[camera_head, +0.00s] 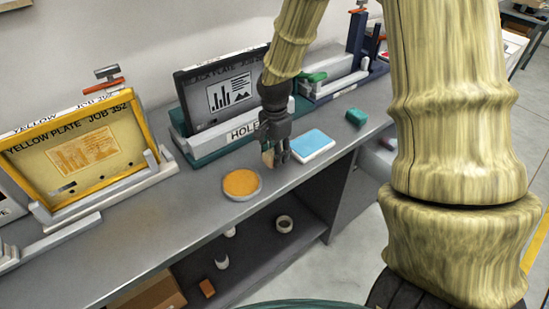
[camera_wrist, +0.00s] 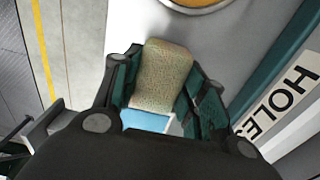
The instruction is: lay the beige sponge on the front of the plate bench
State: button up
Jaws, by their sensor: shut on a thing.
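The beige sponge (camera_wrist: 163,78) is between the two fingers of my gripper (camera_wrist: 165,90) in the wrist view, and the gripper is shut on it. In the head view the sponge (camera_head: 267,157) shows as a small beige patch beside the dark fingers of my gripper (camera_head: 275,155). The gripper hangs over the grey plate bench (camera_head: 205,190), between the orange round dish and the blue pad. The gap between sponge and bench top cannot be told.
An orange round dish (camera_head: 241,183) is left of the gripper, a blue-and-white pad (camera_head: 311,145) right. A green block (camera_head: 356,117) lies farther right. Behind stand the black plate (camera_head: 221,92) in its teal holder marked HOLE and the yellow plate (camera_head: 78,147). Bare bench lies front left.

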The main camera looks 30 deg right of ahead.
jog(key=shift+f+p, duration=0.4)
jog(key=shift+f, duration=1.05)
jog(key=o, duration=0.9)
jog(key=shift+r+b, duration=1.2)
jog(key=shift+r, duration=4.8)
